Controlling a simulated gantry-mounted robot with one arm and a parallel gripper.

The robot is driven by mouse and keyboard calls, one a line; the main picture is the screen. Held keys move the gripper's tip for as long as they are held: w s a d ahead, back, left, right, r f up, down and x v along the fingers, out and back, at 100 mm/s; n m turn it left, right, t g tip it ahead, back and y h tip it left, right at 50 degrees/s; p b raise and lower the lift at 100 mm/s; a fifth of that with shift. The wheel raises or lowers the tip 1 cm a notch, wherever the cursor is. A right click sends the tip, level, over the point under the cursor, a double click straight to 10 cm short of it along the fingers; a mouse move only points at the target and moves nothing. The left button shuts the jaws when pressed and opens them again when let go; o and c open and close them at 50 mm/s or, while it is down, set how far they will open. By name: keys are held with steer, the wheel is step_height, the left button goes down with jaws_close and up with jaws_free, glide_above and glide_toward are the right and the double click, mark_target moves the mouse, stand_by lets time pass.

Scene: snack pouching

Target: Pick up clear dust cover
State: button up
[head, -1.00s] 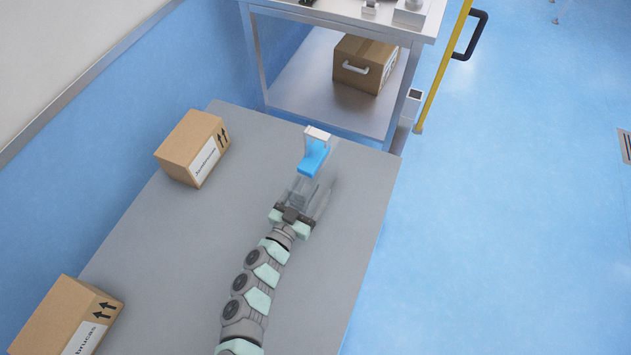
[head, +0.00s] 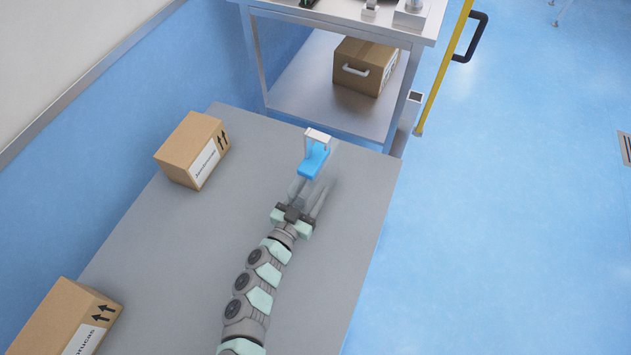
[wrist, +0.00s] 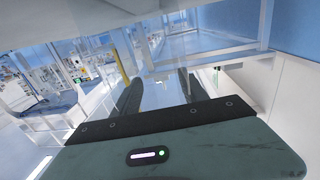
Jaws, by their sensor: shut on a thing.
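A blue and white device (head: 313,163) stands near the far end of the grey table in the head view. The clear dust cover (head: 331,163) is very faint; it shows only as a pale see-through haze by the device and my fingers, and its outline is hard to make out. My gripper (head: 311,184) reaches out just in front of the device, its two long fingers apart with the clear cover between them. In the wrist view, my gripper (wrist: 160,88) shows its two dark fingers, with see-through panes and pale edges ahead. I cannot tell whether the cover touches the table.
The grey table (head: 200,250) has cardboard boxes at its left, one upper (head: 190,150) and one lower (head: 65,320). A metal shelf table (head: 315,100) stands behind, holding a box (head: 365,65) with a handle. The table's right side is clear.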

jaws_close()
steer(key=shift+r, duration=0.1)
